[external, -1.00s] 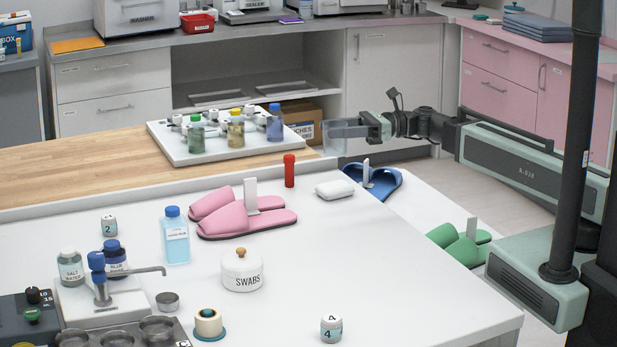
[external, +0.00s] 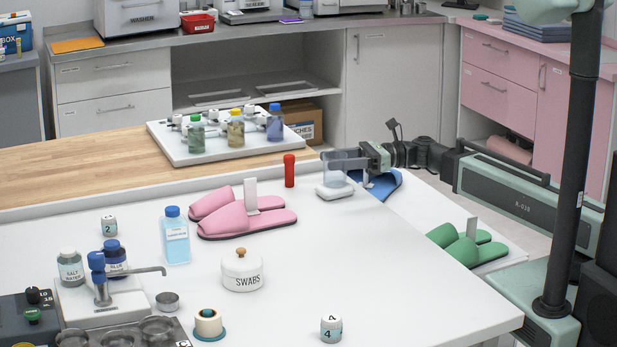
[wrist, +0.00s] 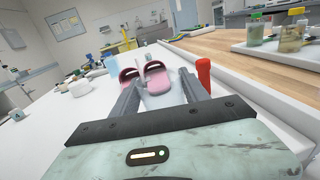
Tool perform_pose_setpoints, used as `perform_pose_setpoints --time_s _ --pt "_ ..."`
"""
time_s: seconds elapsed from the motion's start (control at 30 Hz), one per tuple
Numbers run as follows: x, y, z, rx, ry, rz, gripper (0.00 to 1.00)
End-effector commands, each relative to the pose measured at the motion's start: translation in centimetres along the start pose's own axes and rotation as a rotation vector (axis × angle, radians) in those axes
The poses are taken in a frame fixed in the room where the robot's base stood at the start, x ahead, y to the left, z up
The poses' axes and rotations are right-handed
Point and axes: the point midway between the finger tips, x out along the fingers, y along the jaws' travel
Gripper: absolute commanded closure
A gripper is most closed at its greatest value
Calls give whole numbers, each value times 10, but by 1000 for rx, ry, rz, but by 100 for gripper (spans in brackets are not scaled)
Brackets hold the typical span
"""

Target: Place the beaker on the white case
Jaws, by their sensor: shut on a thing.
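The beaker (external: 336,175) is clear and upright. My gripper (external: 340,159) is shut on it from the right, with a finger on either side. The white case (external: 334,193) is a small rounded block on the white table, directly under the beaker in the external view. The beaker's base appears at the case's top; I cannot tell whether it touches or hangs slightly above. In the wrist view the beaker (wrist: 160,101) shows faintly between the fingers, and the case is not distinguishable there.
A red cylinder (external: 289,171) stands just left of the case. Pink slippers (external: 248,224) lie further left. A tray (external: 172,146) with several capped bottles sits behind.

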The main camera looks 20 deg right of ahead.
Motion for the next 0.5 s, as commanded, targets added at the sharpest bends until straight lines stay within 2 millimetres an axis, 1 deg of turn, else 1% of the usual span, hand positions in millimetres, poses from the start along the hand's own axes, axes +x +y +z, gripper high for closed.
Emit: perform_pose_setpoints --time_s 0.17,0.2,0.23,0.27,0.5 --pt "0 0 -4 0 0 0 86" --pt "0 0 -3 0 0 0 39" --pt "0 0 -2 0 0 0 31" --pt "0 0 -2 0 0 0 25" --pt "0 0 -2 0 0 0 25"
